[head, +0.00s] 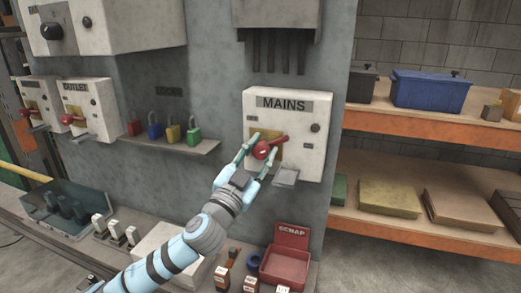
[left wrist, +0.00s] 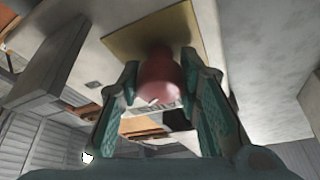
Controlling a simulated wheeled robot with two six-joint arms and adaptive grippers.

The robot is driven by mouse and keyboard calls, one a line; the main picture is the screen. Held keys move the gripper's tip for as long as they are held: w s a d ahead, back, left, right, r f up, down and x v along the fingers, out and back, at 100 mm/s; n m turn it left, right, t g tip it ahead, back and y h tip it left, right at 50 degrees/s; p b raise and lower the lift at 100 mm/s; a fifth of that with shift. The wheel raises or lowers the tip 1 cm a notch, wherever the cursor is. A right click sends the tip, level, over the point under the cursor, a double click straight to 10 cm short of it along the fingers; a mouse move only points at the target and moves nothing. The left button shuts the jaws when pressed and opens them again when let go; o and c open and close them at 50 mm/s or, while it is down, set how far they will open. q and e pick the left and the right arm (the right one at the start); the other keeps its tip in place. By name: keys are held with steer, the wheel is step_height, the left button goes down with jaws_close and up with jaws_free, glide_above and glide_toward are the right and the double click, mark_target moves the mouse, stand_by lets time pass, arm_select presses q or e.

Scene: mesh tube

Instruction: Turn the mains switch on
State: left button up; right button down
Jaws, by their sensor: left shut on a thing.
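The mains switch box (head: 310,146) is a pale box labelled MAINS on the grey panel at the centre right of the head view. Its red switch handle (head: 268,148) sits on a yellow plate, with its lever end pointing up and to the right. My left gripper (head: 261,147) reaches up from below and is shut on the red handle, one finger on each side. In the left wrist view the red handle (left wrist: 159,82) lies between the green fingers, in front of the yellow plate (left wrist: 150,42). My right gripper is not in view.
A grey shelf (head: 170,146) with several coloured padlocks lies left of the mains box. A red SCRAP bin (head: 286,262) stands below it. Outlet switch boxes (head: 92,105) hang at the left. Orange-edged shelving (head: 430,122) stands at the right.

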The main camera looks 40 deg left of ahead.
arm_select(q)
steer(key=m, duration=0.1)
steer(key=m+h+p, duration=0.1)
steer(key=m, duration=0.1)
steer(key=m+h, duration=0.1)
steer(key=shift+r+m+p, duration=0.25)
steer(key=shift+m+p, duration=0.05)
steer(key=shift+p, duration=0.05)
steer(key=shift+m+g+h+p, duration=0.5)
steer(key=shift+m+p, duration=0.05)
steer(key=shift+m, duration=0.55)
steer(key=shift+f+m, duration=0.1)
steer(key=shift+m, duration=0.2)
steer(key=o, duration=1.1)
steer(key=shift+o, duration=0.2)
step_height(320, 180, up, 9)
steer(key=shift+d+r, duration=0.1)
steer(key=shift+r, duration=0.1)
steer(key=shift+s+r, duration=0.2)
steer(key=shift+r, duration=0.15)
steer(key=shift+w+f, duration=0.1)
steer(key=shift+w, duration=0.2)
